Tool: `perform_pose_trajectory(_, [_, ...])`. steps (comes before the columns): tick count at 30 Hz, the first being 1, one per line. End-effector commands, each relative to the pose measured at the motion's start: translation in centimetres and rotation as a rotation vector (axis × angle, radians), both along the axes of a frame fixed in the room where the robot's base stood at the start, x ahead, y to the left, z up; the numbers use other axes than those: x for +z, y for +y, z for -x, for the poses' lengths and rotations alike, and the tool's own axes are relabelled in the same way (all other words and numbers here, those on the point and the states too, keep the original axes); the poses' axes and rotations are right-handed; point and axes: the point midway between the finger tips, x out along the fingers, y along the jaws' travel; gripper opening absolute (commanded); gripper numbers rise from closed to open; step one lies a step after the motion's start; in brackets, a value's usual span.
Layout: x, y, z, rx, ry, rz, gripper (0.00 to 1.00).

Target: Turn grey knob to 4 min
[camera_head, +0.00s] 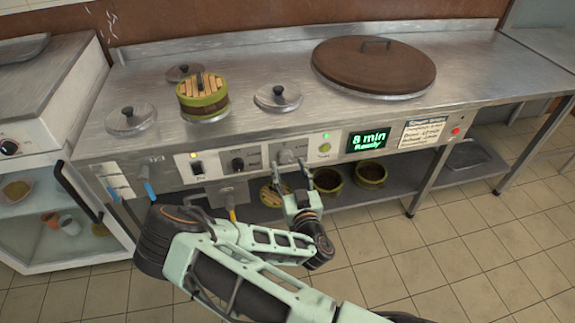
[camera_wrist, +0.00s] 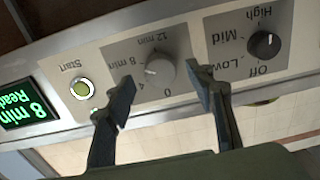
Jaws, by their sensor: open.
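The grey knob (camera_head: 287,156) is on the front control panel, on a grey dial plate. In the wrist view the grey knob (camera_wrist: 161,72) shows marks for 0, 4, 8 min and 12 min, and its pale pointer line appears to face 8 min. The green display (camera_head: 367,140) reads "8 min Ready"; it is partly cut off in the wrist view (camera_wrist: 24,104). My gripper (camera_head: 290,174) is open in front of the panel. In the wrist view its fingers (camera_wrist: 162,78) stand either side of the knob, apart from it.
A black Off/Low/Mid/High knob (camera_wrist: 265,44) is beside the right finger in the wrist view. The green Start button (camera_wrist: 82,89) is on the other side. Steamer baskets (camera_head: 370,173) stand on the shelf below. A brown lid (camera_head: 374,65) covers the countertop's large pot.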

Motion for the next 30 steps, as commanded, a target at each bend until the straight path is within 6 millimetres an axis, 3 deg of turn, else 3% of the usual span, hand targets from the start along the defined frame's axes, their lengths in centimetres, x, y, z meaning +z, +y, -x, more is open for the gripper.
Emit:
perform_pose_trajectory(6, [0.0, 0.6, -2.0, 0.0, 0.0, 0.0, 0.49])
perform_pose_trajectory(15, [0.0, 0.6, -2.2, -0.001, 0.001, 0.0, 0.49])
perform_pose_trajectory(27, [0.0, 0.6, -2.2, -0.001, 0.001, 0.0, 0.07])
perform_pose_trajectory(30, [0.0, 0.6, -2.2, -0.001, 0.0, 0.003, 0.07])
